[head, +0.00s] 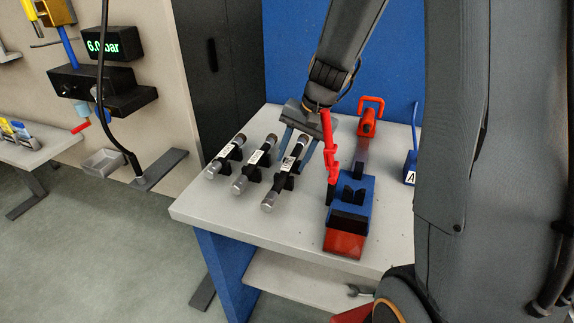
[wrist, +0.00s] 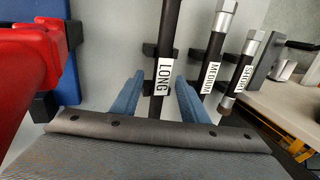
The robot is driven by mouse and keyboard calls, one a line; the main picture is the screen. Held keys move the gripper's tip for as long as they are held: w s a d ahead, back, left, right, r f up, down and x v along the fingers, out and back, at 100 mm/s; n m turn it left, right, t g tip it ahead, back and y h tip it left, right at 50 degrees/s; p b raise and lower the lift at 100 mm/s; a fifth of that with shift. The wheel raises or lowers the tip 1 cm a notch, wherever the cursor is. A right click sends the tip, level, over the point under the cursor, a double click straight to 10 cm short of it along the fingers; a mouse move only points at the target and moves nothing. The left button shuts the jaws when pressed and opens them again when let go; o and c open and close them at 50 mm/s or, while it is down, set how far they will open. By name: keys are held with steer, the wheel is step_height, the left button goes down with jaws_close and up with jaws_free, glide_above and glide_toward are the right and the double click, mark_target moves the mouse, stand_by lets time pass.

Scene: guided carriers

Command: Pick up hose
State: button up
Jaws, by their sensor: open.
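Three dark hoses with metal ends lie side by side in black holders on a light grey table (head: 200,206). In the wrist view their labels read LONG, MEDIUM and SHORT. The long hose (head: 272,196) is the right one in the head view; it also shows in the wrist view (wrist: 168,40). The medium hose (head: 241,185) (wrist: 211,60) is in the middle and the short hose (head: 214,169) (wrist: 238,78) is outermost. My gripper (head: 293,158) (wrist: 160,80) is open, its blue fingers on either side of the long hose. Contact cannot be told.
A red part (head: 330,145) is close to my gripper. A blue panel (head: 290,50) rises behind the table. The table's front left is bare.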

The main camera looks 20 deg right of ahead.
steer(key=shift+x, duration=0.85)
jaws_close()
steer(key=shift+w+r, duration=0.1)
